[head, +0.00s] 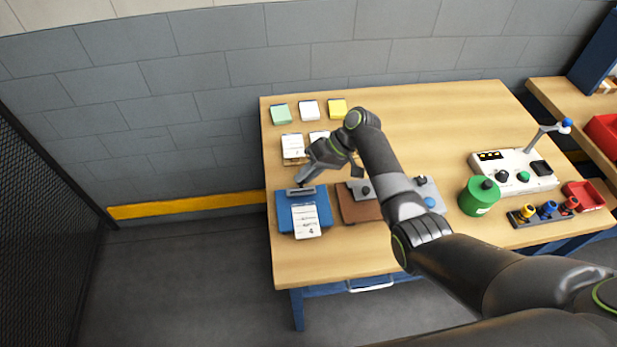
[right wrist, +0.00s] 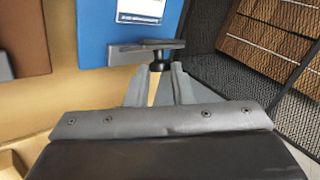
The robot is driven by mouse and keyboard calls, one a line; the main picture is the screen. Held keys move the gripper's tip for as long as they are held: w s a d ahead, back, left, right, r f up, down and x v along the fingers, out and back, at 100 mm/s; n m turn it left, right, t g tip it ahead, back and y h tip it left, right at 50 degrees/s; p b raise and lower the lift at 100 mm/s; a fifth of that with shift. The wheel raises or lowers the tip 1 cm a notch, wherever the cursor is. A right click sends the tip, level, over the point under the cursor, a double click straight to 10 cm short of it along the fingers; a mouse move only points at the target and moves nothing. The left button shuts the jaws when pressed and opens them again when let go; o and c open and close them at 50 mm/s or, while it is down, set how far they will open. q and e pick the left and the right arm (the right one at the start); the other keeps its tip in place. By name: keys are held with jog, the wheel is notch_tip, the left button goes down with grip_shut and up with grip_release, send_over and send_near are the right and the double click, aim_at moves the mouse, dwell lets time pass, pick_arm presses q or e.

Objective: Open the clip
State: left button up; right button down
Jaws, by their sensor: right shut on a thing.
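The blue clipboard (head: 285,214) lies at the table's left end, with a white printed sheet (head: 306,221) on it. Its grey metal clip (head: 295,191) runs along the clipboard's far edge. My right gripper (head: 303,184) reaches down to the clip from the far side. In the right wrist view, the fingers (right wrist: 160,74) are shut on the clip's short dark knob (right wrist: 157,68), just beside the grey clip bar (right wrist: 125,55). The blue board (right wrist: 97,22) and part of the sheet (right wrist: 140,10) show beyond it. The left gripper is not in view.
A brown board (head: 357,208) and a grey board with a blue knob (head: 430,202) lie to the right, partly behind my arm. Paper stacks (head: 309,108) stand at the back left. A green canister (head: 478,197) and a white control box (head: 515,170) are further right.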

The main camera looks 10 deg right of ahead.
jog(key=shift+w+f+m+g+b, duration=0.45)
jog(key=shift+g+b, duration=0.45)
jog(key=shift+b, duration=1.8)
jog(key=shift+w+f+m+g+b, duration=0.35)
jog(key=shift+w+g+b, duration=0.45)
jog(key=shift+b, duration=1.9)
jog(key=shift+w+f+m+g+b, duration=0.4)
jog(key=shift+g+b, duration=0.6)
jog(key=shift+b, duration=1.7)
jog(key=shift+w+r+g+y+b, duration=0.15)
jog(key=shift+g+y+b, duration=0.15)
jog(key=shift+b, duration=0.8)
jog(key=c, duration=1.3)
grip_release()
jog(key=shift+r, duration=0.15)
